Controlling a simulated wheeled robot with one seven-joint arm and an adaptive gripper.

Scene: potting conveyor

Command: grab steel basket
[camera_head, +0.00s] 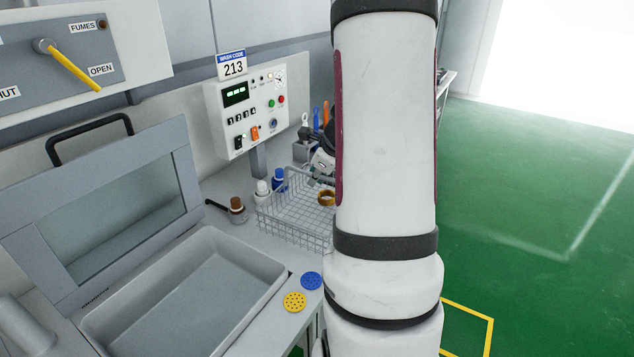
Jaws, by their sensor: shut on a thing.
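The steel basket (293,219), an open box of wire mesh, stands on the grey counter right of the basin. Its right side is hidden behind my arm. My gripper (322,174) shows only in part at the basket's far right edge, beside my arm. It is shut on the basket, near its upper rim; the fingertips are mostly hidden. A brown ring-shaped thing (326,197) shows within the basket's outline.
A grey basin (185,300) with a raised framed window lies to the left. A brown-capped jar (237,208), white bottle (262,190) and blue bottle (279,180) stand around the basket. Blue (311,280) and yellow (294,302) discs lie in front. A control box (248,110) stands behind.

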